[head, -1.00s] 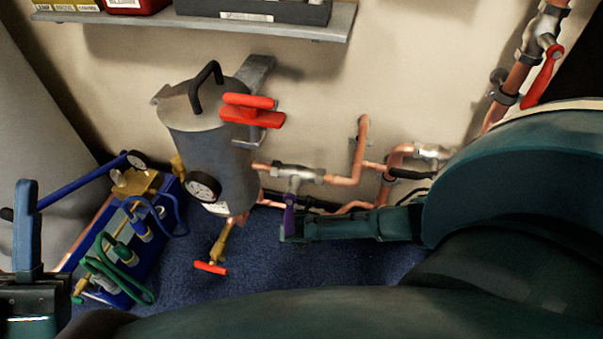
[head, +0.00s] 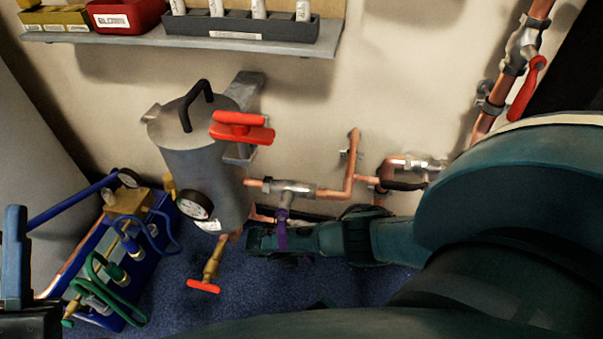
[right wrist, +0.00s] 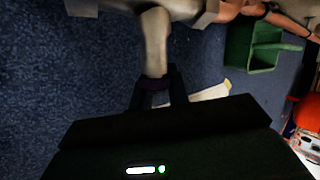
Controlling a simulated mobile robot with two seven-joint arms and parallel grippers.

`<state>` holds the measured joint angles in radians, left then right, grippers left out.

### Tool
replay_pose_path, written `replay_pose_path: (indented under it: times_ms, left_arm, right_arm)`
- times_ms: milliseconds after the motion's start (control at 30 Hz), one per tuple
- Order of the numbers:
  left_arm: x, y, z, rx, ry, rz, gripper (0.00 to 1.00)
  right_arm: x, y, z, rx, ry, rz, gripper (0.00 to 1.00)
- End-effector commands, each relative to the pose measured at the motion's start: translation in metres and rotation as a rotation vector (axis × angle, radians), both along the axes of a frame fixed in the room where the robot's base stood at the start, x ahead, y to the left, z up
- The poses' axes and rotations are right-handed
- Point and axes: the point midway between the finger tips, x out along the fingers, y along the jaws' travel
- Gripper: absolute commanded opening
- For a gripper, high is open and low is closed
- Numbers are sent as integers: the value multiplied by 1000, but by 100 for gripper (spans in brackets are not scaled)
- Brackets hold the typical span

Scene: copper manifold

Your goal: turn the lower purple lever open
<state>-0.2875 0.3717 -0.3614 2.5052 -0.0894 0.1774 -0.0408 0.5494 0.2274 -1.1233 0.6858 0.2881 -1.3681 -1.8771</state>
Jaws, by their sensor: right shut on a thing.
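The lower purple lever (head: 282,236) hangs down from a silver valve (head: 285,189) on the low horizontal copper pipe. My right gripper (head: 268,240) comes in from the right and is shut on the lever. In the right wrist view, the valve's pale stem (right wrist: 155,40) leads down to a dark purple piece (right wrist: 155,84) between my two dark fingers. The fingers cover much of the lever there. My left gripper (head: 16,265) shows only in part at the lower left edge, with one blue upright finger. Its opening cannot be judged.
A grey canister (head: 205,160) with a red handle (head: 242,128) stands left of the valve. A brass valve with a red tap (head: 204,287) is below it. A blue case (head: 148,255) with hoses sits at left. A shelf (head: 180,42) is above. Blue carpet (head: 250,295) lies below.

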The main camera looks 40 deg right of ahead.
Motion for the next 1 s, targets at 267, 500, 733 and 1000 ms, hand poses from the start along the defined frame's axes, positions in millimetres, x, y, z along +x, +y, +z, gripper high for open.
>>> replay_pose_path:
  times_ms: [267,500,733,1000]
  left_arm:
    - [-1,0,4,12,-25,0,34]
    - [1,0,2,12,-21,0,34]
    - [2,0,0,11,-14,2,34]
    - [2,0,-1,6,-8,4,34]
  right_arm:
    - [-1,-2,0,-18,18,0,0]
    - [-1,-2,0,-18,16,0,0]
    - [-1,-2,0,-16,16,0,36]
    - [0,-1,0,-15,16,1,39]
